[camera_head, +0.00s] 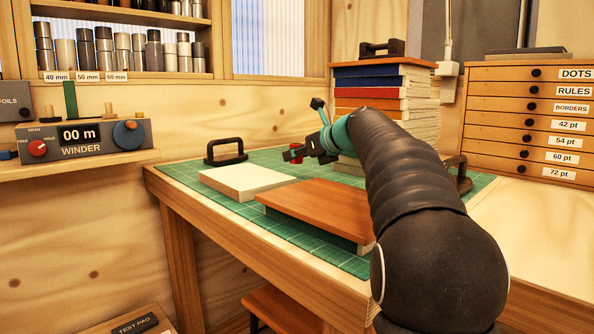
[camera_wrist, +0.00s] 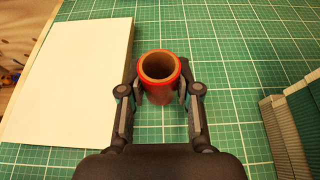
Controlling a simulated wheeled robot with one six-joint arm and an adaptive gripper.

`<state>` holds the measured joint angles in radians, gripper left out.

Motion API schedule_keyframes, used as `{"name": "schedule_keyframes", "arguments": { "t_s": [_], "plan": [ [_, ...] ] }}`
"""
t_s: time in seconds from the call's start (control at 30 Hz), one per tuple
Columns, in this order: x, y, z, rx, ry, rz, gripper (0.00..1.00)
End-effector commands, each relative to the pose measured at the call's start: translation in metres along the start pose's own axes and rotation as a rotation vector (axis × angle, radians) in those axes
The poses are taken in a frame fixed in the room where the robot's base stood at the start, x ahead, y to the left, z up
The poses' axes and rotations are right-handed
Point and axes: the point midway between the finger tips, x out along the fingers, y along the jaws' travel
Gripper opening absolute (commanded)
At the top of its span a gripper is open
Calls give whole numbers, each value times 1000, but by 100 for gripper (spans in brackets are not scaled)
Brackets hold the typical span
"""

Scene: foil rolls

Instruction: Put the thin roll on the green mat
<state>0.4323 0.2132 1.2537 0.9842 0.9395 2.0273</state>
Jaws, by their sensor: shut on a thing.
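A red roll (camera_wrist: 158,92) with an open, hollow brown end stands upright between the fingers of my gripper (camera_wrist: 160,85) in the wrist view. The fingers are shut on it from both sides. In the head view my gripper (camera_head: 298,153) is over the far part of the mat, with a small red part of the roll (camera_head: 297,162) showing at the fingers. The green mat (camera_wrist: 230,60) with white grid lines lies under the roll; it also covers the table in the head view (camera_head: 350,262). I cannot tell whether the roll touches the mat.
A cream block (camera_head: 247,181) lies left of the roll, close by. A brown-topped board (camera_head: 318,208) lies nearer the front. Stacked books (camera_head: 382,90) stand behind my arm. A black handled tool (camera_head: 225,152) sits at the back edge.

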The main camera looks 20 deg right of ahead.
Motion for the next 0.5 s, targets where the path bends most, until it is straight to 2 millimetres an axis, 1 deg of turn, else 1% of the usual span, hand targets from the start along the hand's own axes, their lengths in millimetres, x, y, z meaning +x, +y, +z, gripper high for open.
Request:
{"name": "schedule_keyframes", "arguments": {
  "t_s": [0.13,0.33,0.4,0.5],
  "plan": [
    [5,0,-9,2,1,1,12],
    [15,0,-34,2,1,0,12],
    [16,0,-38,1,1,0,12],
    [16,0,-37,-1,0,0,12]
  ]
}}
